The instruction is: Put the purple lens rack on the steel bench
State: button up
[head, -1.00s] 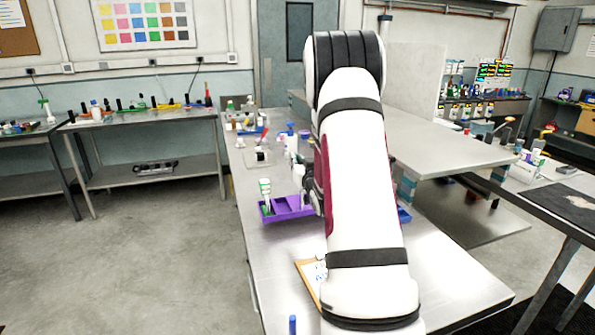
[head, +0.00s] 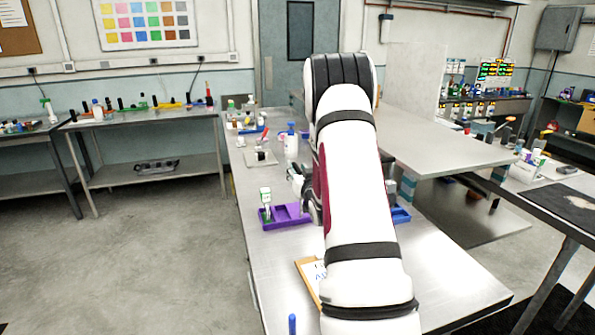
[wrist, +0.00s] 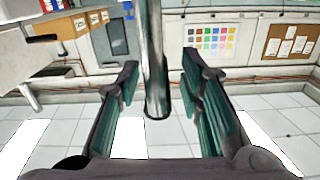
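The purple lens rack (head: 292,212) is a low tray with compartments in the head view. It sits on the metal-topped bench (head: 262,275), left of my arm. A white and green bottle (head: 265,198) stands at its left end. My gripper is mostly hidden behind my arm in the head view. In the wrist view my gripper (wrist: 160,62) is open, with two green-padded fingers wide apart. A grey metal cylinder shows between them; I cannot tell whether it is near or far. The rack does not show in the wrist view.
A raised grey table (head: 440,150) stands right of my arm. A clipboard (head: 308,270) lies on the near bench, and a white bottle with a blue cap (head: 291,145) stands beyond the rack. Another bench (head: 150,122) at the back left holds several small items.

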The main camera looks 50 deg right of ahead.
jog(key=v, duration=1.2)
jog(key=w+a+r+n+g+y, duration=0.2)
jog(key=w+a+r, duration=0.35)
jog(key=a, duration=0.25)
jog(key=s+a+r+n+g+y, duration=0.1)
jog(key=s+a+r+y, duration=0.1)
jog(key=a, duration=0.5)
jog(key=s+a+r+n+g+y, duration=0.1)
jog(key=a+r+g, duration=0.15)
jog(key=a, duration=0.35)
jog(key=s+a+r+n+g+y, duration=0.2)
jog(key=s+a+n+g+y, duration=0.1)
jog(key=s+a, duration=1.5)
jog(key=s+g+y, duration=0.1)
jog(key=s, duration=0.2)
jog(key=shift+s+a+g+y, duration=0.25)
jog(key=shift+s+g+y, duration=0.05)
jog(key=shift+s+g, duration=0.05)
jog(key=shift+r, duration=0.1)
